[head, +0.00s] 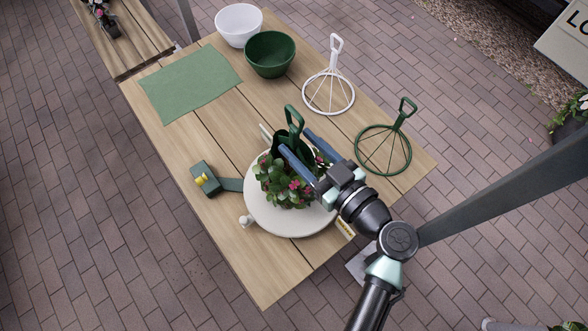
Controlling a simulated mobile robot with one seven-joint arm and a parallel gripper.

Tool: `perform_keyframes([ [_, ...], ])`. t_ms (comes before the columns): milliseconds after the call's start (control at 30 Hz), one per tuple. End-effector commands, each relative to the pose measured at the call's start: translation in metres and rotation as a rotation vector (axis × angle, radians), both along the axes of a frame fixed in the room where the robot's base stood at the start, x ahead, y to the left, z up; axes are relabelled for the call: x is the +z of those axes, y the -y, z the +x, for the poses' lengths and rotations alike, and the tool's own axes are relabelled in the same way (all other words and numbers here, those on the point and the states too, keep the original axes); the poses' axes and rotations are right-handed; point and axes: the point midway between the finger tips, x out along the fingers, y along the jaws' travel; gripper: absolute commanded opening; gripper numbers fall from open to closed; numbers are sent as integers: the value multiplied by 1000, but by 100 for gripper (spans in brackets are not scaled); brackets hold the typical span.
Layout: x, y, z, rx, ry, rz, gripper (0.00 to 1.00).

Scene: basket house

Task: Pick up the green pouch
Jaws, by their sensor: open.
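A dark green holder with an upright loop handle (294,119) stands at the back of the round white board, behind a leafy plant. It is the most pouch-like green thing I see, but its lower part is hidden by leaves and my fingers, so I cannot tell surely that it is the green pouch. My gripper (296,141) reaches in from the lower right. Its two blue fingers are apart, one on each side of the handle's lower part in the picture. I cannot tell whether they touch it.
The plant with pink flowers (284,188) sits on the round white board (290,222). A green tool with yellow parts (204,178) lies left. Green and white wire stands (384,150), bowls (270,54) and a green cloth (190,84) occupy the wooden table. The table's front left is clear.

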Motion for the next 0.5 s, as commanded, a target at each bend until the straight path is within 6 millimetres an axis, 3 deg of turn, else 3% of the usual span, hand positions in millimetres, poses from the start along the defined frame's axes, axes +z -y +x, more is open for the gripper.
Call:
perform_keyframes([
  [500,-5,-29,42,1,-1,0,55],
])
